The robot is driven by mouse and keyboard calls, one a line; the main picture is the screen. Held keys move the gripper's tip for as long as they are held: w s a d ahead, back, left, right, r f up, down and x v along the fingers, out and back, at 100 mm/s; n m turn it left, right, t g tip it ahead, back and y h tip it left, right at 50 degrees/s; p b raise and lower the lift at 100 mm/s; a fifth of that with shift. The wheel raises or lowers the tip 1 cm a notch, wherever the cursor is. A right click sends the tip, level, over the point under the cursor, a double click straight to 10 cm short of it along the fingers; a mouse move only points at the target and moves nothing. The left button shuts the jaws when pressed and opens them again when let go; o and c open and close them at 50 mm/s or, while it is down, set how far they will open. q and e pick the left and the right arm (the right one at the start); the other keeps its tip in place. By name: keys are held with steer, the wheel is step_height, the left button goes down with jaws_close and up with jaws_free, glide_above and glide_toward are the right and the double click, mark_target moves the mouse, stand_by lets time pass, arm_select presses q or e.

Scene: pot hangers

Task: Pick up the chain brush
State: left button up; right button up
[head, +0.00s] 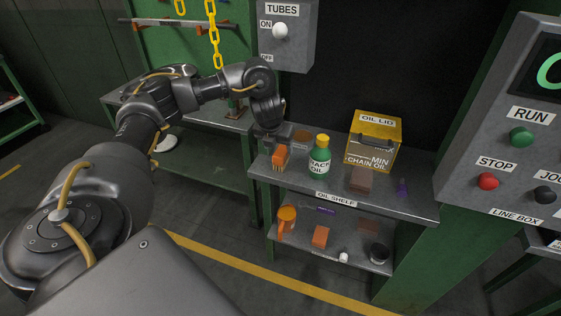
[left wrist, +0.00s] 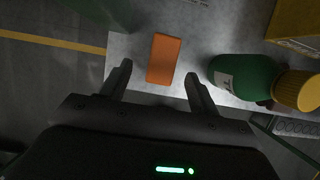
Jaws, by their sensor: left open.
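The chain brush (head: 281,157) has an orange back and pale bristles, and stands at the left end of the oil shelf's top board (head: 400,200). In the left wrist view the orange back of the brush (left wrist: 162,56) shows ahead, between the lines of the two fingers. My left gripper (head: 270,137) hangs just above and behind the brush in the head view. In the left wrist view its fingers (left wrist: 157,78) are apart with nothing held. The bristles are hidden in that view. My right gripper is in no view.
A green oil bottle (head: 320,158) with a yellow cap stands right of the brush. A yellow chain oil box (head: 373,140) and a brown block (head: 361,179) are farther right. Yellow chains (head: 214,40) hang behind my arm.

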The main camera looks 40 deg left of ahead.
mark_target(280, 152)
arm_select(q)
steer(key=shift+w+a+f, duration=0.1)
steer(key=shift+w+f, duration=0.1)
steer(key=shift+f, duration=0.65)
steer(key=x, duration=0.2)
steer(key=b+x, duration=0.1)
steer(key=shift+w+f, duration=0.2)
steer(key=shift+f, duration=0.15)
steer(key=shift+w+f+b, duration=0.2)
steer(key=shift+f+b, duration=0.15)
steer(key=shift+f, duration=0.05)
steer(key=shift+r, duration=0.1)
steer(key=c, duration=1.1)
